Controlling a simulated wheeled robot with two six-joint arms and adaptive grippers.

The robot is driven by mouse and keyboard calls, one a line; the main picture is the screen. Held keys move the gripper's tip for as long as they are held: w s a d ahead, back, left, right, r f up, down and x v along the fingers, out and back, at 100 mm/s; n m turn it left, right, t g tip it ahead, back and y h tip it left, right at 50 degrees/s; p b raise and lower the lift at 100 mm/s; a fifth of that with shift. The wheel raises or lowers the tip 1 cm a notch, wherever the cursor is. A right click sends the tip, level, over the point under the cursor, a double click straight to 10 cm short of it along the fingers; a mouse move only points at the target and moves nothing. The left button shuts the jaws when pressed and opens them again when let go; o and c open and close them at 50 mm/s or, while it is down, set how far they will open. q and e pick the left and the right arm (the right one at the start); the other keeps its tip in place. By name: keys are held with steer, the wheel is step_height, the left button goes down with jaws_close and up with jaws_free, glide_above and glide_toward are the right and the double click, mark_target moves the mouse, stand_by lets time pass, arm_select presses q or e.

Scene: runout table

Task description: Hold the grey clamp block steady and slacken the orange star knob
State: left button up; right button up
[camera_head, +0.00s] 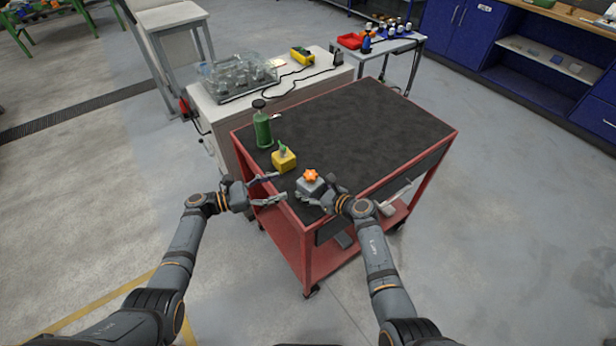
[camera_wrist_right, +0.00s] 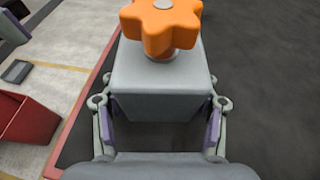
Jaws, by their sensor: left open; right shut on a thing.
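The grey clamp block (camera_head: 311,186) stands near the front edge of the black-topped red cart. The orange star knob (camera_head: 311,175) sits on its top. In the right wrist view the block (camera_wrist_right: 160,85) stands between the fingers of my right gripper (camera_wrist_right: 160,125), which is shut on it. The knob (camera_wrist_right: 160,25) there rests on a short metal stem, its top cut off by the frame. My right gripper also shows in the head view (camera_head: 322,199). My left gripper (camera_head: 270,189) is open and empty, left of the block and apart from the knob.
A yellow block (camera_head: 284,161) with a green top and a green bottle (camera_head: 262,127) stand on the cart (camera_head: 370,130) behind my left gripper. The cart top's middle and right are clear. A white bench (camera_head: 215,125) with a clear case stands behind left.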

mark_target(310, 175)
arm_select(q)
steer(key=shift+m+g, duration=0.3)
steer(key=shift+g, duration=0.1)
steer(key=x, duration=0.3)
steer(key=r+x, duration=0.1)
steer(key=x, duration=0.7)
steer(key=shift+w+r, duration=0.15)
steer(key=shift+w, duration=0.1)
steer(key=c, duration=1.2)
steer(key=shift+t, duration=0.3)
